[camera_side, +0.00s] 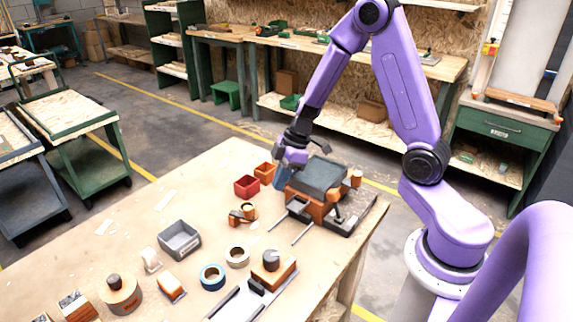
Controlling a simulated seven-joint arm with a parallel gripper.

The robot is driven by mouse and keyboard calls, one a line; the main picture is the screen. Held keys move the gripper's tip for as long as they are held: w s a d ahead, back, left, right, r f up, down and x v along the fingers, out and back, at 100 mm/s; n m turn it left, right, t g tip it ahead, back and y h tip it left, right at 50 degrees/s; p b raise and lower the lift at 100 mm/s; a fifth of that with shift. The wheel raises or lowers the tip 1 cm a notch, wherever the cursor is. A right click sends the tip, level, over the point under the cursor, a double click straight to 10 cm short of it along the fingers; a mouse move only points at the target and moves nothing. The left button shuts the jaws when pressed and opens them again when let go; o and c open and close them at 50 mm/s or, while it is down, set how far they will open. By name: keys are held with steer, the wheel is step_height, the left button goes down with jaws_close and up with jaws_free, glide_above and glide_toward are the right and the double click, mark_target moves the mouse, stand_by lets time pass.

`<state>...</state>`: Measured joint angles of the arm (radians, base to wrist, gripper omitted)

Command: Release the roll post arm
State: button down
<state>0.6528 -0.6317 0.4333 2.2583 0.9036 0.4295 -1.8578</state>
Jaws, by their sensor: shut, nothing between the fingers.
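An orange machine (305,206) with a dark grey block on top (320,177) stands on a dark base at the right end of the table. Orange knobs (355,178) show at its right side, and thin metal rods stick out at its front left. I cannot tell which part of it is the roll post arm. My gripper (287,178) points down at the machine's back left corner, beside the grey block. Its fingers look shut and empty, but they are small here and I cannot tell whether they touch the machine.
Red (246,187) and orange (265,172) bins stand just left of my gripper. A grey tray (179,240), a blue tape roll (212,277) and an orange-and-grey tool (272,269) lie nearer the front. The table (130,225) has free room at its left middle.

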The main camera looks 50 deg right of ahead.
steer(key=shift+v, duration=2.3)
